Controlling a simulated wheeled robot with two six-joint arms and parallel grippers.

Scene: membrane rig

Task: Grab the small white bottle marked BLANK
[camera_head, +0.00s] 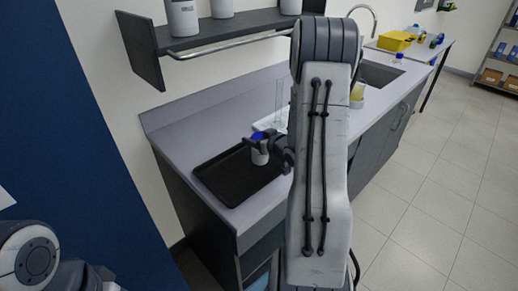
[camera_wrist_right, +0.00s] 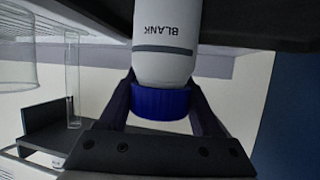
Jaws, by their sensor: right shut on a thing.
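The small white bottle marked BLANK (camera_wrist_right: 167,50) has a grey band and a blue cap (camera_wrist_right: 161,102). In the head view the bottle (camera_head: 260,155) is upright over the black tray (camera_head: 222,180); I cannot tell whether its base touches the tray. My right gripper (camera_head: 265,141) is shut on the bottle at its cap end, with one finger on each side in the right wrist view (camera_wrist_right: 163,108). My left arm shows at the lower left of the head view; its gripper (camera_head: 98,280) is dark and partly cut off, its opening unclear.
The tray lies on a grey counter (camera_head: 190,118). A clear glass cylinder (camera_head: 279,100) stands behind the gripper. A shelf (camera_head: 225,32) with white containers hangs above. A sink (camera_head: 380,72) and yellow bin (camera_head: 396,41) are farther back. My right arm hides part of the counter.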

